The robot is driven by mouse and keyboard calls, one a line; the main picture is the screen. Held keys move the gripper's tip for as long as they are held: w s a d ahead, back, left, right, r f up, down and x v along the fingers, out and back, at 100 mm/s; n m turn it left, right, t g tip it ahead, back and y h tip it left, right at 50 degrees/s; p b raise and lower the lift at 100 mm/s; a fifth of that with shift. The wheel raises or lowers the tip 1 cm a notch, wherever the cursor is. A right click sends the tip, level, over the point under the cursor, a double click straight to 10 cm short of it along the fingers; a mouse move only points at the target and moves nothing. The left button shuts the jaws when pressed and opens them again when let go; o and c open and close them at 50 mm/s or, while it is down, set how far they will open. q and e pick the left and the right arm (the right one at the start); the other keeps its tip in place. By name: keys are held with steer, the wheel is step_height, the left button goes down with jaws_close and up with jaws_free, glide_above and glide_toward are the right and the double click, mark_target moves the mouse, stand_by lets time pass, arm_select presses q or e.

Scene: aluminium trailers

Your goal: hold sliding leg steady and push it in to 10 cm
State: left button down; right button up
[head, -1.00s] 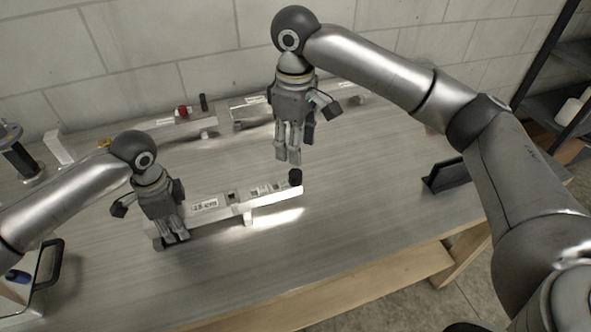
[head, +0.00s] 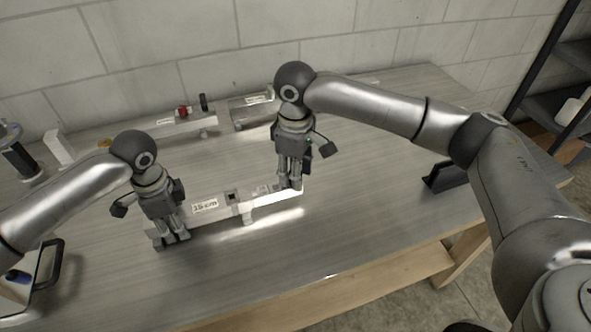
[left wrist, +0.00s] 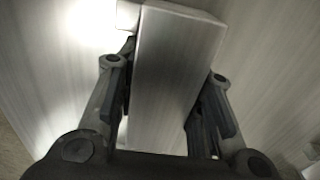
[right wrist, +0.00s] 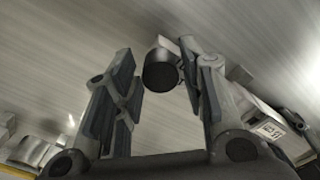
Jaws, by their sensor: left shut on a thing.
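The aluminium bar (head: 219,212) lies on the workbench, with its narrower sliding leg (head: 272,199) sticking out at the right end. My left gripper (head: 172,240) is shut on the bar's left end; the bar (left wrist: 168,75) runs between its fingers in the left wrist view. My right gripper (head: 291,184) is low at the leg's right end. In the right wrist view its fingers (right wrist: 160,88) are apart, with the leg's round black end (right wrist: 160,70) showing in the gap. In the head view that end is hidden behind the gripper.
A second aluminium assembly with a red knob (head: 183,111) lies along the wall. A black stand (head: 447,175) is at the right of the workbench (head: 350,225). A case with a black handle (head: 50,262) is at the left. The front middle is clear.

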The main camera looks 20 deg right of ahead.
mark_target(250, 194)
jaws_close()
steer(key=a, duration=1)
arm_select(q)
steer(key=shift+d, duration=0.15)
arm_select(e)
steer(key=shift+a, duration=0.3)
steer(key=shift+o, duration=1.9)
jaws_free()
steer(key=shift+d+r, duration=0.1)
